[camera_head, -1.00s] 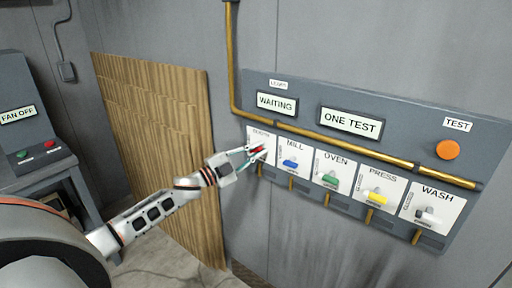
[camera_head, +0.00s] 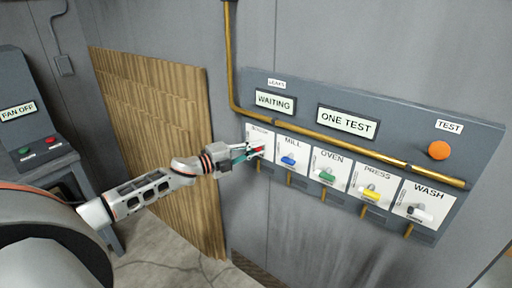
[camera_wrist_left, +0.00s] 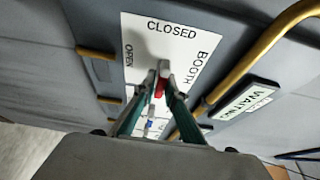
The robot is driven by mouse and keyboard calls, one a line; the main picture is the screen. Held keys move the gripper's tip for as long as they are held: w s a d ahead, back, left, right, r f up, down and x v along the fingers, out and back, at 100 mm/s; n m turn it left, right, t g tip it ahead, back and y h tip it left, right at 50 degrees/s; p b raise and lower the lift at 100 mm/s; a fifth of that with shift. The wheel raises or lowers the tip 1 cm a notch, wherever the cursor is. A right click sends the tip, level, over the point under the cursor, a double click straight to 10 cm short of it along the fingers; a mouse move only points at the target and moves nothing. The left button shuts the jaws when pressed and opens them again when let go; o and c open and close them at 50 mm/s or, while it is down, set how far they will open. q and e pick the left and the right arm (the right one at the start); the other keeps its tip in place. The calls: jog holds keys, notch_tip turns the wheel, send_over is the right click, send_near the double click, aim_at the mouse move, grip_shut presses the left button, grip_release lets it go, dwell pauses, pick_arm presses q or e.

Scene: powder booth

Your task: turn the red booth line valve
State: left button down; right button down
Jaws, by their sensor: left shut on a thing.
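The red booth valve handle (camera_head: 260,151) sits on the leftmost white plate (camera_head: 259,134) of the grey wall panel. My left gripper (camera_head: 254,152) reaches it from the left and is shut on it. In the left wrist view, the two fingers (camera_wrist_left: 165,78) meet over the red handle (camera_wrist_left: 160,88), with only a bit of red showing between them. The plate there (camera_wrist_left: 185,45) reads CLOSED, OPEN and BOOTH. The fingers hide most of the handle, so I cannot tell its exact angle. My right gripper is not in view.
Blue mill (camera_head: 289,160), green oven (camera_head: 327,175), yellow press (camera_head: 370,192) and white wash (camera_head: 420,213) valves line up to the right. A brass pipe (camera_head: 330,142) runs above them. Signs read WAITING (camera_head: 275,102) and ONE TEST (camera_head: 347,122). An orange button (camera_head: 439,150) is at right.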

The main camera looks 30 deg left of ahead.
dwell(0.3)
pick_arm(q)
jog(key=c, duration=2.2)
grip_release()
jog(key=shift+o, duration=0.2)
jog(key=shift+s, duration=0.1)
jog(key=v, duration=1.1)
jog(key=shift+s+a, duration=0.2)
jog(key=shift+s, duration=0.15)
jog(key=s+d+f+n+g+y, duration=0.1)
jog(key=s+d+f+n+y, duration=0.1)
jog(key=s+d+f+n, duration=0.5)
jog(key=s+d+f+n+g+y, duration=0.1)
jog(key=s+d+f+n, duration=0.25)
jog(key=f, duration=0.65)
jog(key=s+d+f+n+y, duration=0.2)
jog(key=s+d+f+n, duration=0.2)
jog(key=d+f, duration=0.3)
jog(key=s+d+f+n+g, duration=0.3)
jog(key=s+d+f+n, duration=0.1)
jog(key=s+d+f, duration=0.3)
jog(key=s+d, duration=0.1)
jog(key=d, duration=0.1)
jog(key=shift+s+d+n, duration=0.3)
jog(key=shift+s+n, duration=0.05)
